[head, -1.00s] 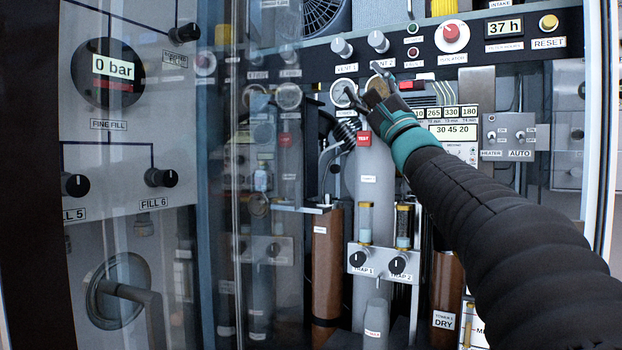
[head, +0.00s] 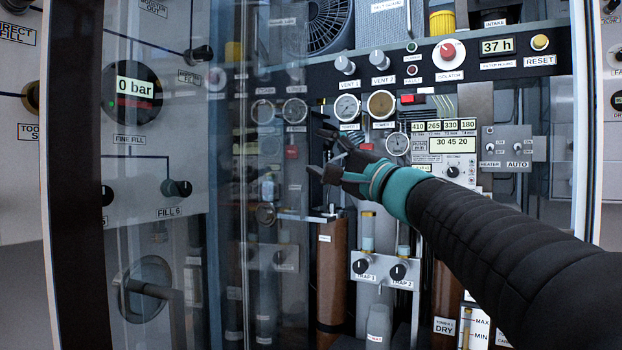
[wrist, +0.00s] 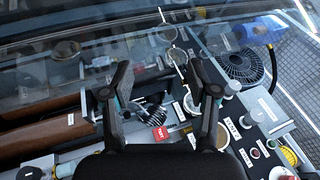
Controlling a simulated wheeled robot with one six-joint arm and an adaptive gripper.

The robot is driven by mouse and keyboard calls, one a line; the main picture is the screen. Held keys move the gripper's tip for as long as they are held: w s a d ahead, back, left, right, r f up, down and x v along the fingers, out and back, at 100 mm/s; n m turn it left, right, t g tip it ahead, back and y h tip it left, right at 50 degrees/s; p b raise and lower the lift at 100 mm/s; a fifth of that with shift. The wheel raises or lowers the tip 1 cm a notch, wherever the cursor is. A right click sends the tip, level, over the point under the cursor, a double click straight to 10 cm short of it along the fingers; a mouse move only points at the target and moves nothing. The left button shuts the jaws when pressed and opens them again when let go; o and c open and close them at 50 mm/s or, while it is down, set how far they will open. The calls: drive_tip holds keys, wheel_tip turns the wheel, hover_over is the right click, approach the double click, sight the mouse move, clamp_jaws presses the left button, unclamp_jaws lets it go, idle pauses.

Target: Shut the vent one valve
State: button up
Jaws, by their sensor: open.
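The vent one valve is a small grey knob (head: 345,65) above its VENT 1 label, on the dark strip at the top of the panel. A like grey VENT 2 knob (head: 379,60) sits just to its right. I cannot tell which way the vent one knob points. My gripper (head: 322,154) is open and empty, below and left of the knob, in front of the lower edge of the gauges and apart from the knob. In the wrist view my gripper (wrist: 160,82) has its fingers spread, and what seems to be the vent one knob (wrist: 233,87) lies right of them.
Two round gauges (head: 381,104) sit under the vent knobs. A red isolator knob (head: 448,50) is farther right. A clear glass door (head: 225,230) covers the left part. TRAP knobs (head: 398,272) and brown cylinders (head: 331,270) stand below. A fan (head: 328,25) is above.

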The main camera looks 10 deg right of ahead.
drive_tip(key=shift+n+g, duration=0.6)
drive_tip(key=shift+g, duration=0.3)
drive_tip(key=shift+s+a+f, duration=0.3)
drive_tip(key=shift+s+f, duration=0.15)
drive_tip(key=shift+f, duration=0.25)
drive_tip(key=shift+s+a+f, duration=0.3)
drive_tip(key=shift+s+f, duration=0.15)
drive_tip(key=shift+f, duration=0.2)
drive_tip(key=shift+s+a+f, duration=0.3)
drive_tip(key=shift+s+f, duration=0.15)
drive_tip(key=shift+f, duration=0.25)
drive_tip(key=shift+h, duration=0.4)
